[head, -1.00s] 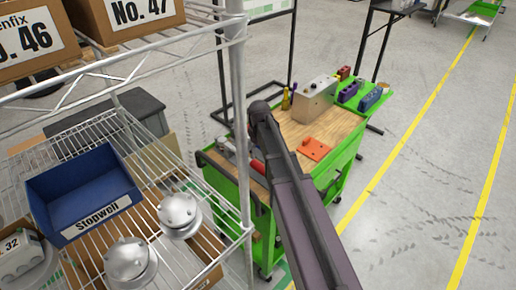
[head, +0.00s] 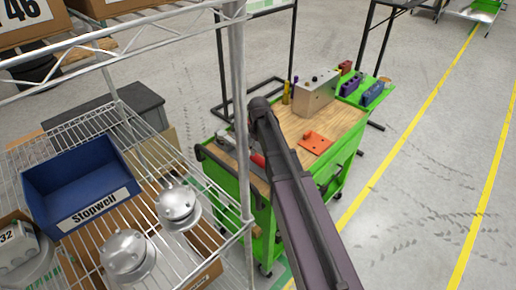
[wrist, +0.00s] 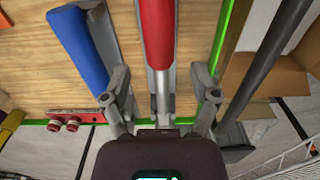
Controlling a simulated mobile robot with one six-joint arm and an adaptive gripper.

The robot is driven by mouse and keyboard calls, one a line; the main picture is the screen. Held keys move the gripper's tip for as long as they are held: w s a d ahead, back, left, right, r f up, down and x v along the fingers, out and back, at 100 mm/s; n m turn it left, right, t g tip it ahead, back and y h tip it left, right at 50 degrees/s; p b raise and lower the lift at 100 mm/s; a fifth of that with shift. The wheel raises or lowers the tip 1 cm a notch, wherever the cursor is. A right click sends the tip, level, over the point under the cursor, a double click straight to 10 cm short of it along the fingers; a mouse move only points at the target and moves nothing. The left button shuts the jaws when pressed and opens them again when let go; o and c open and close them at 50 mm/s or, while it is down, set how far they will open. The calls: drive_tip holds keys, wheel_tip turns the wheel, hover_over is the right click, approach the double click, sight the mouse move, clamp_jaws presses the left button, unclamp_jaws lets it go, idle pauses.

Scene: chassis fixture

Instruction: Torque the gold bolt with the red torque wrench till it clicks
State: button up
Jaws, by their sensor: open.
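The red torque wrench (wrist: 157,35) lies on the wooden top of a green cart, its red handle pointing up in the wrist view. Its grey metal end runs down between the fingers of my gripper (wrist: 160,82). The fingers are spread on either side of the wrench, with visible gaps to both. In the head view a small part of the red handle (head: 258,160) shows beside my arm, which hides my gripper there. I cannot make out the gold bolt in either view.
A blue-handled tool (wrist: 76,42) lies left of the wrench. The cart (head: 330,172) also bears an orange plate (head: 315,142) and a grey box (head: 318,92). A wire shelf with a blue bin (head: 80,188) stands close on the left. Floor at right is clear.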

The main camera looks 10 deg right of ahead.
sight(259, 157)
drive_tip(key=shift+f+b, duration=3.35)
drive_tip(key=shift+f, duration=0.4)
clamp_jaws()
drive_tip(key=shift+r, duration=0.1)
drive_tip(key=shift+r, duration=0.1)
drive_tip(key=shift+r+p, duration=0.2)
drive_tip(key=shift+p, duration=0.2)
drive_tip(key=shift+w+r+p, duration=0.1)
drive_tip(key=shift+r+p, duration=3)
drive_tip(key=shift+r, duration=0.05)
